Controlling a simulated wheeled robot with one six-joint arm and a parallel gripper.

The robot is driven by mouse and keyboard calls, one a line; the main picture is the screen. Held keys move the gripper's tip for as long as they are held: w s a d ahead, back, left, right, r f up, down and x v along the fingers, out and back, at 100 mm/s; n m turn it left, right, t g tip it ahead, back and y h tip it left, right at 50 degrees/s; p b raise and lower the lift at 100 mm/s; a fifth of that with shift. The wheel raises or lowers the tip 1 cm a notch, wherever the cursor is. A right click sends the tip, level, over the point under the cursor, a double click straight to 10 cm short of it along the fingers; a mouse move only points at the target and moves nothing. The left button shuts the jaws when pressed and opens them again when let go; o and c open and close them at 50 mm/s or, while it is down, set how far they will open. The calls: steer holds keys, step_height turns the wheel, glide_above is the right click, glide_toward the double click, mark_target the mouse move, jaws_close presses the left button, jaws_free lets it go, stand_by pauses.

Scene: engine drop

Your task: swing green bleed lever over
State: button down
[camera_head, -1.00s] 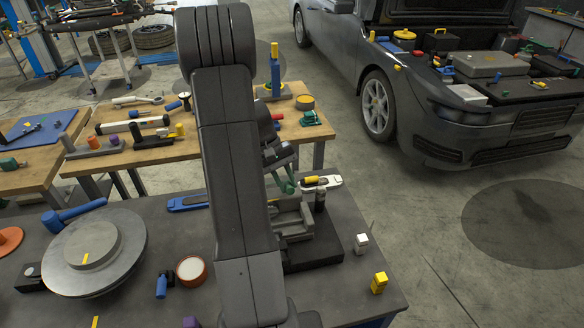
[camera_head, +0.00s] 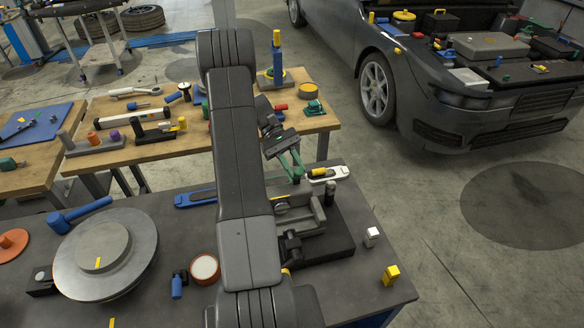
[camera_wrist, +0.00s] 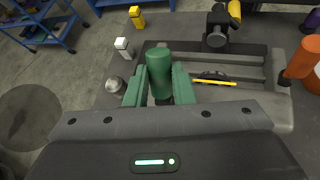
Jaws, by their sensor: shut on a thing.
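The green bleed lever's handle (camera_wrist: 160,72) is a thick green cylinder in the middle of the wrist view. My gripper (camera_wrist: 158,92) has green fingers, one on each side of it, and is shut on it. The fixture's slotted top also shows in the wrist view (camera_wrist: 255,62), with a yellow strip (camera_wrist: 214,82) beside the handle. The lever's lower end and pivot are hidden by the fingers and my gripper body.
A white block (camera_head: 372,236) and a yellow block (camera_head: 391,274) stand right of the fixture. A large grey disc (camera_head: 140,265) and a red-rimmed round tin (camera_head: 205,268) lie to the left.

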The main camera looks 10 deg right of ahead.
steer(key=shift+w, duration=0.1)
stand_by(0.4)
steer(key=c, duration=1.2)
jaws_free()
steer(key=shift+c, duration=0.2)
steer(key=v, duration=0.7)
steer(key=shift+w, duration=0.3)
steer(key=x, duration=0.7)
steer(key=shift+s, duration=0.4)
